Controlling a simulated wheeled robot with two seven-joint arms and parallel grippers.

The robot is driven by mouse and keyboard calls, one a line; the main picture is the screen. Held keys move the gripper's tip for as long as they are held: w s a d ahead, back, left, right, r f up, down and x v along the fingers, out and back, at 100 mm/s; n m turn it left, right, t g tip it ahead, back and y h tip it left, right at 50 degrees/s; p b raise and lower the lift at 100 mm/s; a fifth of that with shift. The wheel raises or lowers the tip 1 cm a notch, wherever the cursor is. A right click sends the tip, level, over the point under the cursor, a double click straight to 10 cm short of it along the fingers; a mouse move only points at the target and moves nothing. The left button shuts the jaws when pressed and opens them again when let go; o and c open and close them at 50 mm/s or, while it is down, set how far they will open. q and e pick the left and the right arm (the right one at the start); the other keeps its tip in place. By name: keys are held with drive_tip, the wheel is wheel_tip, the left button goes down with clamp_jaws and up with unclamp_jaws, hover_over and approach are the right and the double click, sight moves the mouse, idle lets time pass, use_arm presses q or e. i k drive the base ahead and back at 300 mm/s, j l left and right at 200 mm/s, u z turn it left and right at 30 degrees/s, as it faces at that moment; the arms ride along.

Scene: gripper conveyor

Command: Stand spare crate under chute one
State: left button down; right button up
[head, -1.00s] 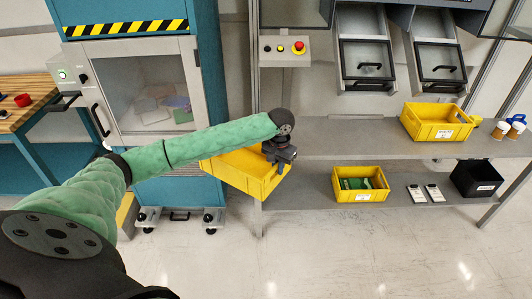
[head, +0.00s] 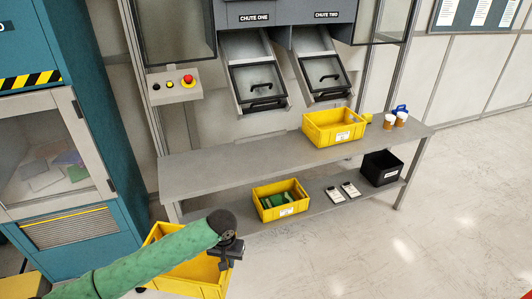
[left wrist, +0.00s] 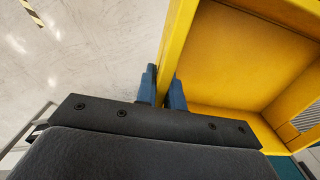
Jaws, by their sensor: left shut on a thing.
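My left gripper (head: 230,248) is shut on the wall of an empty yellow crate (head: 190,276), held low in front of the bench's left end. In the left wrist view the blue fingers (left wrist: 163,88) pinch the crate's wall (left wrist: 178,40), and the inside of the crate shows empty. Chute one (head: 256,82) is the left of two chutes above the bench, under a "CHUTE ONE" label. The upper shelf (head: 230,155) beneath it is bare. Another yellow crate (head: 334,128) stands on that shelf below chute two (head: 322,76). My right gripper does not show.
A yellow crate with green things (head: 281,200) stands on the lower shelf, beside two white-and-dark devices (head: 343,191) and a black bin (head: 381,168). Cups (head: 396,119) stand at the upper shelf's right end. A control box with a red button (head: 175,86) is left of chute one. A teal cabinet (head: 60,200) stands left.

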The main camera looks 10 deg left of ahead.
sight(268, 151)
drive_tip(key=i+l+u, duration=0.1)
drive_tip(key=l, duration=0.25)
drive_tip(key=i+l+u, duration=0.1)
drive_tip(key=i+l, duration=0.3)
drive_tip(key=l, duration=0.35)
drive_tip(key=i+l+u, duration=0.15)
drive_tip(key=l, duration=0.2)
drive_tip(key=i+l+u, duration=0.1)
drive_tip(key=l, duration=0.3)
drive_tip(key=i+l+u, duration=0.1)
drive_tip(key=l, duration=0.3)
drive_tip(key=i, duration=0.1)
